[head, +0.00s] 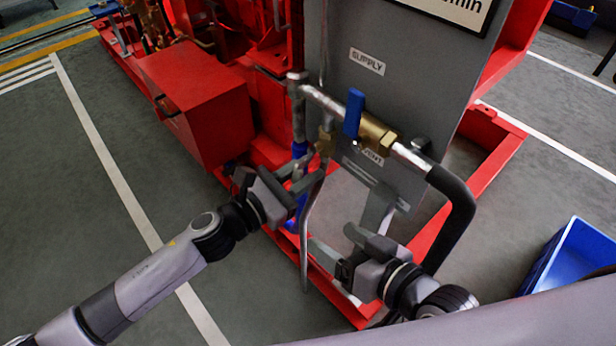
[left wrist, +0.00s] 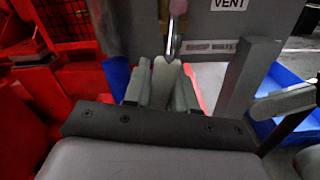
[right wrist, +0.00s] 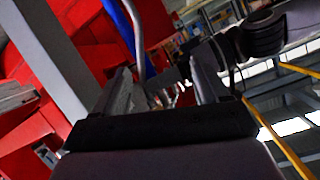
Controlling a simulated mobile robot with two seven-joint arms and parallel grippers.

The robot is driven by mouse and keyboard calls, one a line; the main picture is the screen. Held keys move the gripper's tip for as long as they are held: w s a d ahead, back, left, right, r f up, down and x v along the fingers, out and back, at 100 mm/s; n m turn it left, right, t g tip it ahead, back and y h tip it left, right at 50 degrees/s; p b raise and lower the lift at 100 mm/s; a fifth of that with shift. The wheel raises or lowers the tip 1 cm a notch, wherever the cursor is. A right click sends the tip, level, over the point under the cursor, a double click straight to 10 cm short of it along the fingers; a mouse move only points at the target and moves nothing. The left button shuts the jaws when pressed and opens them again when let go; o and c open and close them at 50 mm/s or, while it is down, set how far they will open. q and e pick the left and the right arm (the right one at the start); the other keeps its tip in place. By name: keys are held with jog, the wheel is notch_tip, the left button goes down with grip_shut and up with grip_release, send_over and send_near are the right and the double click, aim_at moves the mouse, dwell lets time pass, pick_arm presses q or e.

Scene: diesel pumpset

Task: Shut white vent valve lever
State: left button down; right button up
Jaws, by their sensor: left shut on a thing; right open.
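The small brass vent valve (head: 325,140) sits below the blue-handled valve, in front of the grey panel. A pale piece that looks like the white vent lever (left wrist: 167,78) shows between the fingers in the left wrist view. My left gripper (head: 312,170) is shut on it, just below the brass valve; the fingers hide most of it in the head view. My right gripper (head: 328,236) is open and empty, lower and to the right, beside the bent vent pipe (head: 304,250). The vent pipe also shows in the right wrist view (right wrist: 137,40).
A blue lever (head: 354,112) stands upright on the larger brass supply valve (head: 377,134). A black hose (head: 460,215) curves down at the right. The red frame (head: 480,185) surrounds the panel (head: 400,95). A blue crate (head: 570,262) stands on the floor at right.

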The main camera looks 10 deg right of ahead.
pick_arm(q)
jog(key=shift+w+a+r+m, duration=0.1)
jog(key=shift+w+a+m, duration=0.25)
jog(key=shift+m, duration=0.45)
jog(key=shift+w+a+r+m+b, duration=0.15)
jog(key=shift+w+r+m+b, duration=0.2)
jog(key=shift+m, duration=0.45)
pick_arm(e)
jog(key=shift+w+a+r, duration=0.2)
jog(key=shift+w+r, duration=0.05)
jog(key=shift+r, duration=0.1)
